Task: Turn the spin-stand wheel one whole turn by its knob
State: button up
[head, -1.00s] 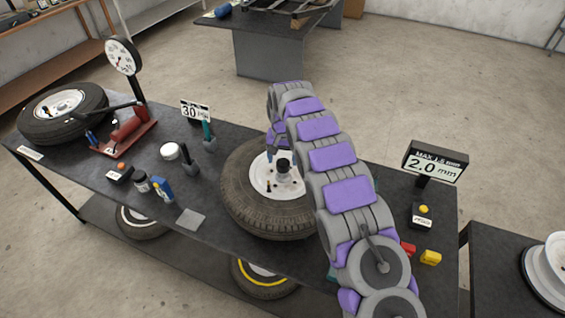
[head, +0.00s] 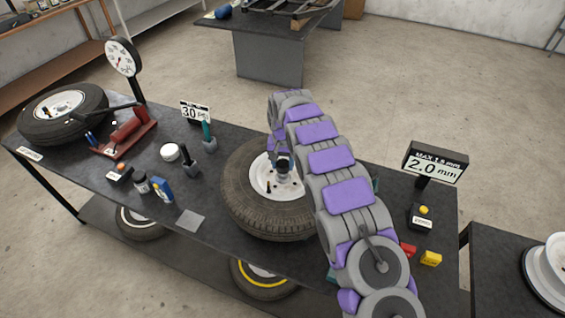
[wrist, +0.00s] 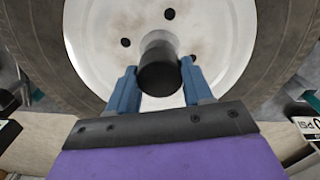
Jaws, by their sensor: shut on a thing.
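The spin-stand wheel, a dark tyre (head: 237,197) with a white rim, lies flat on the dark bench. A dark cylindrical knob (wrist: 158,72) stands up from the rim in the wrist view. The blue fingers of my gripper (wrist: 159,80) lie on either side of the knob, shut on it. In the head view my gripper (head: 282,158) is over the middle of the wheel, partly hidden by my purple and grey arm. Dark holes show in the rim near the knob.
A "30 PSI" sign (head: 195,111) and a dark pen-like tool in a stand (head: 187,163) are left of the wheel. A "2.0 mm" display (head: 436,164) is at right. Another tyre (head: 85,105) and a dial gauge (head: 123,57) stand at far left.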

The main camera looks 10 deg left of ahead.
grip_shut()
jog(key=n+p, duration=0.1)
jog(key=n, duration=0.2)
jog(key=shift+r, duration=0.1)
jog(key=shift+n+p, duration=0.8)
jog(key=shift+n, duration=1.2)
jog(key=o, duration=0.8)
grip_release()
